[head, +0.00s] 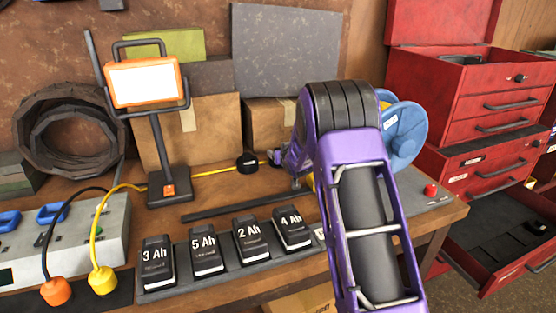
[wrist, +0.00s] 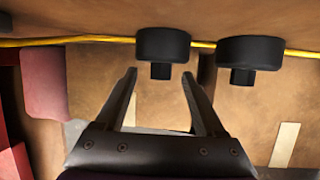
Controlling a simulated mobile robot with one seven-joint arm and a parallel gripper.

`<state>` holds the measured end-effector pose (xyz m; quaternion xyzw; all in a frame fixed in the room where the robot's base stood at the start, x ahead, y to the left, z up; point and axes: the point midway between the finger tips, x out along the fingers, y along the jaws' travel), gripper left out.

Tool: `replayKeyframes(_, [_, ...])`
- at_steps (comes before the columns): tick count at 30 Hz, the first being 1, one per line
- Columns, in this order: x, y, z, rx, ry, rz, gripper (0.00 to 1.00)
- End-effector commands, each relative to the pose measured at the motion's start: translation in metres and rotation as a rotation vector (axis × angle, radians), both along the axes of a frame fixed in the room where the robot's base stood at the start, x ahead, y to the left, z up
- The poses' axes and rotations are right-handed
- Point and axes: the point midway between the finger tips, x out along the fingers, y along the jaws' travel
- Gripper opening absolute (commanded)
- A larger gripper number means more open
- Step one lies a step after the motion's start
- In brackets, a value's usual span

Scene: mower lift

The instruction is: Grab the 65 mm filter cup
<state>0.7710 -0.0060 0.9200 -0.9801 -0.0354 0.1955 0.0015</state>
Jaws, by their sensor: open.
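Two black filter cups, each with a wide round body and a narrower stub, show in the wrist view, which is upside down. One cup (wrist: 163,46) is at top centre and the other cup (wrist: 250,53) is to its right. I read no size marks, so I cannot tell which is 65 mm. In the head view one cup (head: 247,162) stands on the bench before the cardboard boxes. My gripper (wrist: 159,73) is open and empty, its fingertips either side of the centre cup's stub in the picture. I see no contact. In the head view my arm hides much around it.
A yellow cable (wrist: 70,41) runs along the bench beside the cups. Cardboard boxes (head: 205,130) stand behind. A work lamp (head: 145,84) is at left, several battery packs (head: 205,252) are in front, and a red tool chest (head: 475,95) is at right.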

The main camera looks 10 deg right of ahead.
Motion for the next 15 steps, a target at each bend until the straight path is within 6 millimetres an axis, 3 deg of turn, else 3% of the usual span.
replayKeyframes(7, [0.013, 0.002, -0.006, -0.001, 0.001, 0.000, 0.71])
replayKeyframes(15, [0.046, 0.005, -0.017, -0.001, 0.000, 0.000, 0.71])
